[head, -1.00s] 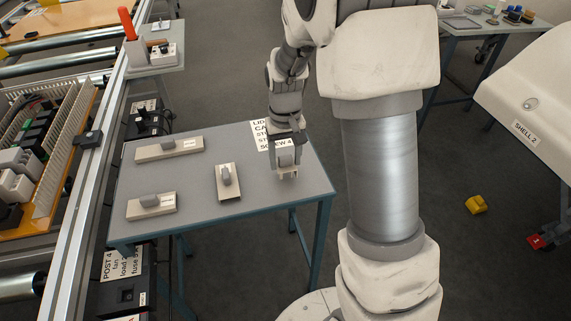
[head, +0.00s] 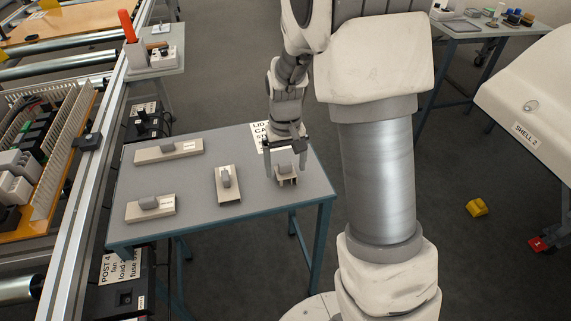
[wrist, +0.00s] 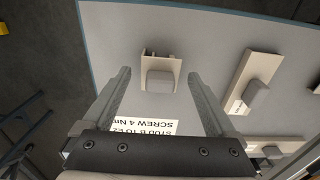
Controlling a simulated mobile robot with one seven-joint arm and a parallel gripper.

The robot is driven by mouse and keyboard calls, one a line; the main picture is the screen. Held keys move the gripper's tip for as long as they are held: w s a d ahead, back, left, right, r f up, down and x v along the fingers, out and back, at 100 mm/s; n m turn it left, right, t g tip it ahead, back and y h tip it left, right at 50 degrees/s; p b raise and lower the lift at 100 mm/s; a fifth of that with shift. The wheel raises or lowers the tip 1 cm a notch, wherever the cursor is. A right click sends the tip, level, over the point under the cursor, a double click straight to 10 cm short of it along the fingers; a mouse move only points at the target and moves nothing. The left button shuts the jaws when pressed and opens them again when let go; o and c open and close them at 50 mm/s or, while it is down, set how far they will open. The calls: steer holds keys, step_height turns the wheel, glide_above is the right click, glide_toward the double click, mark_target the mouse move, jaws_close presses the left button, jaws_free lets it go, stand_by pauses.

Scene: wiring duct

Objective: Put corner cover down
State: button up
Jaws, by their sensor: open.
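The corner cover (head: 286,179) is a small beige piece with a grey knob on top. It rests on the grey table near its right side. My gripper (head: 285,166) is open above it, with one finger on either side of the knob. In the wrist view my gripper (wrist: 154,82) shows spread fingers, with the corner cover (wrist: 161,58) between and slightly beyond the tips, and a visible gap on both sides.
Three other beige covers with grey knobs lie on the table (head: 260,205): a long one (head: 180,152), a short one (head: 165,208) and an upright-lying one (head: 232,196). A printed label (head: 258,136) lies behind my gripper. A duct panel (head: 45,180) stands left.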

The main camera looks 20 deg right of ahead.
mark_target(286, 164)
step_height(286, 164, up, 11)
steer(key=p, duration=0.3)
steer(key=s+r+t, duration=0.2)
steer(key=s+r, duration=0.4)
steer(key=s, duration=0.4)
steer(key=s+r+t, duration=0.3)
steer(key=s+r, duration=0.4)
steer(key=s, duration=0.3)
steer(key=shift+s+t, duration=0.25)
steer(key=shift+t, duration=0.05)
step_height(286, 164, up, 14)
steer(key=p, duration=1.4)
